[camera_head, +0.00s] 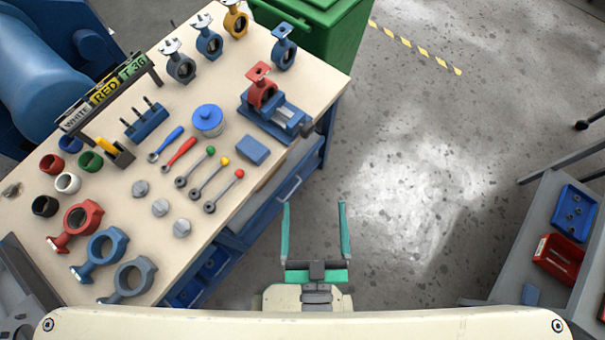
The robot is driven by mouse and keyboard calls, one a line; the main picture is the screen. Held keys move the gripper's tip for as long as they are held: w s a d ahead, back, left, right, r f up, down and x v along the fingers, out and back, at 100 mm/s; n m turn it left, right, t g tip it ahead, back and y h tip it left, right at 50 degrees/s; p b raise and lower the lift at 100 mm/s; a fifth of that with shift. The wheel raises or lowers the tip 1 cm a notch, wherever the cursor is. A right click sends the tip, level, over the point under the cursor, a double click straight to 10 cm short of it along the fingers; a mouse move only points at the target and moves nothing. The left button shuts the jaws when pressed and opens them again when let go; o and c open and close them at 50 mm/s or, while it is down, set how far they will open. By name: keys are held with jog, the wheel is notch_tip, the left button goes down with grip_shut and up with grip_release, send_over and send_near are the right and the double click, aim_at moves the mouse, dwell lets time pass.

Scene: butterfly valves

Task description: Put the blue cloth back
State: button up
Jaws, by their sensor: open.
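A small folded blue pad (254,150), which looks like the blue cloth, lies flat on the light workbench (110,235) just below the blue vise (285,122). My gripper (315,207) is open and empty, with two green fingers pointing up the picture. It appears over the floor, right of the bench edge and below the blue pad, apart from it.
The bench holds valve bodies, wrenches, a red screwdriver (178,153), a blue-lidded tin (208,119), and several nuts and rings. A red valve (262,88) sits in the vise. A green bin (320,25) stands behind. The cart carries blue and red trays. Open floor (420,190) lies between.

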jog(key=s+a+f+g, duration=0.2)
jog(key=s+f, duration=0.2)
jog(key=s, duration=0.1)
jog(key=shift+s+a+f+g, duration=0.15)
jog(key=shift+s+a+g, duration=0.2)
jog(key=shift+s+g, duration=0.05)
